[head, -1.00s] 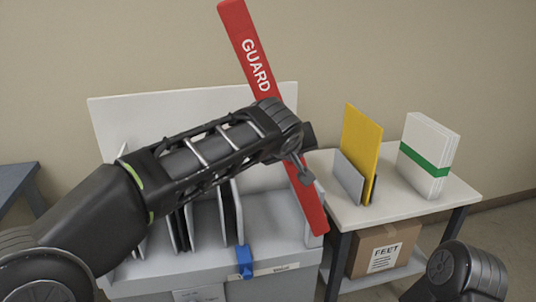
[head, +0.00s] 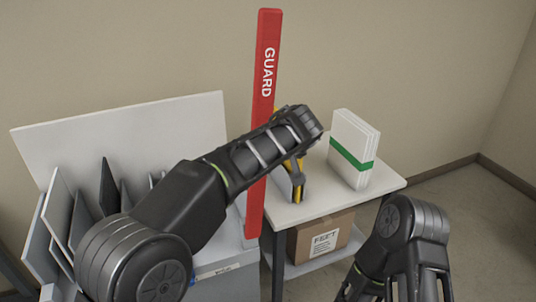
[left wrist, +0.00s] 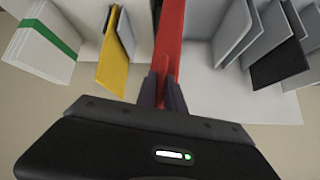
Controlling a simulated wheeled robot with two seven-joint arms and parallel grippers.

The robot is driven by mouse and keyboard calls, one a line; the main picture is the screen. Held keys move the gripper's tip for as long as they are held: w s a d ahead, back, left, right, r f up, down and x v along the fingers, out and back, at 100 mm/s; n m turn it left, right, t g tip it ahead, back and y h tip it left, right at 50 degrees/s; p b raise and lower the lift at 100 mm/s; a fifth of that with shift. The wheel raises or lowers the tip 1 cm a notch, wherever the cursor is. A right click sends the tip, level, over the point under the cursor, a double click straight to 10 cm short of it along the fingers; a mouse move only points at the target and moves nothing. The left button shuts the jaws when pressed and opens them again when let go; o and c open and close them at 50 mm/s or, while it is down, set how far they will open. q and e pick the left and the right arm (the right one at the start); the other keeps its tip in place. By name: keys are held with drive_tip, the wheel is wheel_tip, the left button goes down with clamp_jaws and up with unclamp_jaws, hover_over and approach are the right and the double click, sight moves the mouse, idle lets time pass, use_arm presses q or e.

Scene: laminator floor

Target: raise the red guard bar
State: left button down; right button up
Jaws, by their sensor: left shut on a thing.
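The red guard bar (head: 267,45), lettered GUARD, stands almost upright in the head view, its lower end at the right end of the grey machine (head: 249,215). My left forearm crosses in front of its middle. In the left wrist view the bar (left wrist: 170,30) runs between the fingers of my left gripper (left wrist: 161,85), which is shut on it. In the head view these fingers are mostly hidden behind the wrist. My right arm shows at the lower right of the head view; its gripper does not show.
A white side table (head: 310,206) holds a yellow sheet (left wrist: 113,60) in a grey holder and a white stack with a green band (head: 351,150). A cardboard box (head: 320,238) sits on its lower shelf. Upright dark and grey panels (head: 109,188) stand at left. Floor at right is clear.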

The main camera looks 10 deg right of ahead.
use_arm(q)
drive_tip(key=shift+d, duration=0.3)
drive_tip(key=c, duration=1.5)
unclamp_jaws()
drive_tip(key=shift+d, duration=0.1)
drive_tip(key=shift+o, duration=0.2)
drive_tip(key=a+b+v, duration=0.1)
drive_tip(key=v, duration=0.6)
drive_tip(key=shift+s+d+r+b, duration=0.2)
drive_tip(key=shift+s+d+b, duration=0.05)
drive_tip(key=shift+d+b, duration=0.2)
